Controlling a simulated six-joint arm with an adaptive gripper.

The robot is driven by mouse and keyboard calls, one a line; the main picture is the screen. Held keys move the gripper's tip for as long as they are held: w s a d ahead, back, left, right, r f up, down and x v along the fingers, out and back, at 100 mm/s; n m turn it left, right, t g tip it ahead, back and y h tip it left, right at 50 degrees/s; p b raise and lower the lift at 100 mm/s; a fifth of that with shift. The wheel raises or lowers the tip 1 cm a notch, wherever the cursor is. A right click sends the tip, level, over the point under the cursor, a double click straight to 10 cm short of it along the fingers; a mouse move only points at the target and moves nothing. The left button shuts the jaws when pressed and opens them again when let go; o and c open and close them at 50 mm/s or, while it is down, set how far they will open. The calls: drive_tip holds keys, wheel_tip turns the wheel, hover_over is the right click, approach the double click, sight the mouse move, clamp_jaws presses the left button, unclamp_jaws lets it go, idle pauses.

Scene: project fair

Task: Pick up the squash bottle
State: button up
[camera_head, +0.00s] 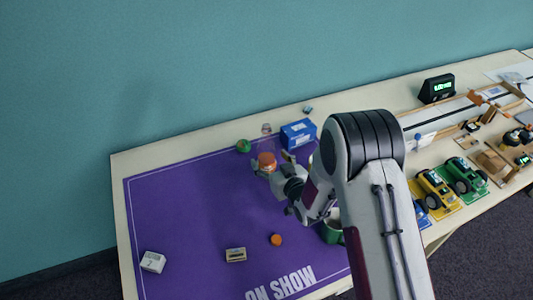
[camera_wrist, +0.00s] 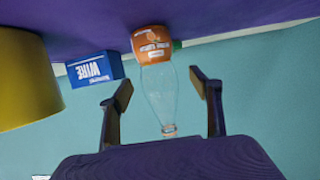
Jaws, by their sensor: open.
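The squash bottle (camera_head: 267,159) stands near the back of the purple mat (camera_head: 190,215). My gripper (camera_head: 270,165) is open at the bottle. In the wrist view my gripper's fingers (camera_wrist: 160,82) lie to either side of the clear part, with visible gaps on both sides. I cannot tell whether any part touches it.
A blue wire box (camera_head: 298,134) stands close to the right of the bottle; a green round item (camera_head: 243,146) is left. A yellow cylinder (camera_wrist: 28,80) shows in the wrist view. An orange disc (camera_head: 276,239), a small block (camera_head: 236,255) and a white box (camera_head: 152,262) lie forward.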

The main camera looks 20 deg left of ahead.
sight(267, 153)
drive_tip(key=shift+w+a+f, duration=0.15)
drive_tip(key=shift+w+a, duration=0.55)
drive_tip(key=shift+w, duration=0.3)
drive_tip(key=shift+x, duration=1)
drive_tip(key=c, duration=1.4)
